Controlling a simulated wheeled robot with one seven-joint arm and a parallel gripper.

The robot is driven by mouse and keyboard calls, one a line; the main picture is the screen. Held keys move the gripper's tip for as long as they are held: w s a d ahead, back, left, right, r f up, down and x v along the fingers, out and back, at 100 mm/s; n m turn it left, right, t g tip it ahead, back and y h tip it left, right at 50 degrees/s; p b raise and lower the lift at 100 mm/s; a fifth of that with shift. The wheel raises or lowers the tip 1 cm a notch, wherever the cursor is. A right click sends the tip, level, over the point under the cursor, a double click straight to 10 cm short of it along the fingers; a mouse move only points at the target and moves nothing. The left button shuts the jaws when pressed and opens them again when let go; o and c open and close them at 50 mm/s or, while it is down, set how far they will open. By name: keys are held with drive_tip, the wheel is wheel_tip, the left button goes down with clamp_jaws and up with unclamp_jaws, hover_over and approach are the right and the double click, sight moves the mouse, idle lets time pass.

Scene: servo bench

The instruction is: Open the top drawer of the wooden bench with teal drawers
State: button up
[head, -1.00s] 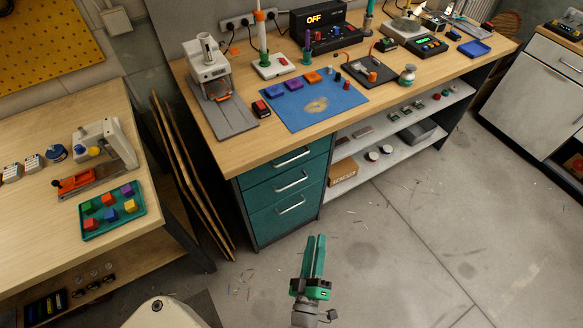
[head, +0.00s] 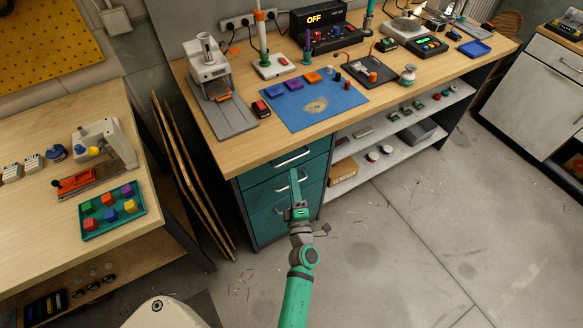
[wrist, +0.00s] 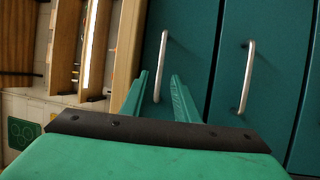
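The wooden bench (head: 225,155) has a stack of teal drawers under its left end. The top drawer (head: 260,174) is closed, with a silver bar handle (head: 292,158). My gripper (head: 294,173) is in front of the drawers, its green fingers pointing up towards that handle and covering part of the lower ones. In the wrist view my gripper (wrist: 160,75) is open, with a gap between its fingers. The top handle (wrist: 164,55) shows ahead, its lower end in line with the gap; contact cannot be told. The second drawer's handle (wrist: 246,75) lies to the right.
An open shelf (head: 385,160) is right of the drawers. Wooden boards (head: 190,180) lean at the left, beside another table (head: 60,225) with a teal tray of coloured blocks. The bench top carries tools and a blue mat (head: 335,112).

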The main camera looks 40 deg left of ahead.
drive_tip(key=shift+x, duration=2.4)
clamp_jaws()
